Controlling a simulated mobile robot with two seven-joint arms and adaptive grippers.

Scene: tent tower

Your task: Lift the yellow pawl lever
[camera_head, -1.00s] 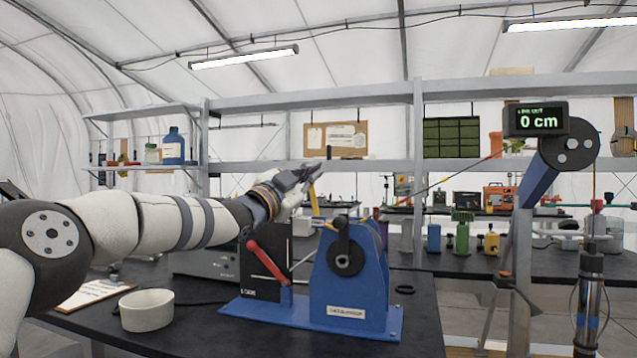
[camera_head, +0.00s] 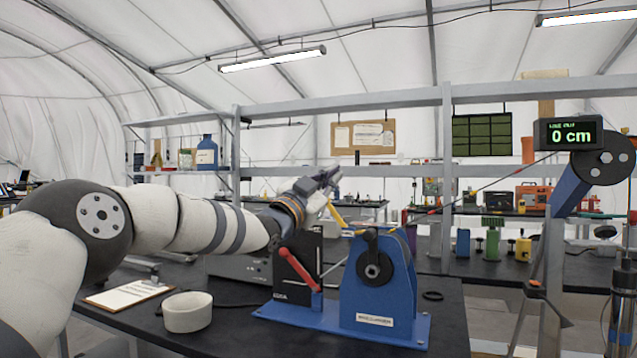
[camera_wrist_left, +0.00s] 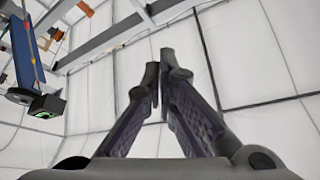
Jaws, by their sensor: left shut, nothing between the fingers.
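The yellow pawl lever (camera_head: 337,216) is on the blue winch (camera_head: 377,290) on the black bench in the head view. It slants up and left from the top of the winch. My left gripper (camera_head: 333,178) is just above and left of the lever's upper end, with its fingers shut and empty. I cannot tell whether it touches the lever. In the left wrist view, the gripper's fingertips (camera_wrist_left: 161,75) are close together, with only tent wall and frame beyond them; the lever is not in that view. My right gripper is not in view.
A red lever (camera_head: 299,269) stands on the winch's left side. A white bowl (camera_head: 188,312) and a clipboard (camera_head: 128,294) lie on the bench to the left. A display (camera_head: 568,134) reading 0 cm is on a post at right. A shelf (camera_head: 350,170) spans the back.

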